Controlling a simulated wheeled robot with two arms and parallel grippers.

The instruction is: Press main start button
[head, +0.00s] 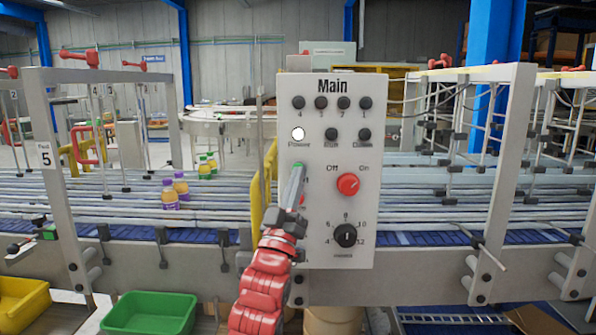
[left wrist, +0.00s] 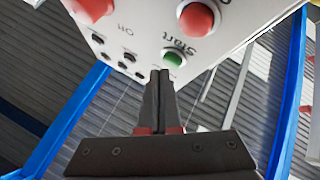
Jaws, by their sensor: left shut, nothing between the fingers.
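The grey control panel (head: 330,130) headed "Main" stands upright in the middle of the head view. In the left wrist view the green start button (left wrist: 173,58), labelled "Start", sits on the panel's face. My left gripper (head: 298,172) is shut and empty, in front of the panel's left side, hiding the start button in the head view. In the left wrist view its fingertips (left wrist: 160,73) are close to the green button, just below it in the picture. I cannot tell whether they touch it. My right gripper is not in view.
A red Off/On knob (head: 347,183) and a black dial (head: 345,235) are on the panel. In the wrist view a red button (left wrist: 198,18) is close to the start button. Conveyors carry bottles (head: 181,187) behind; a green bin (head: 150,313) stands lower left.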

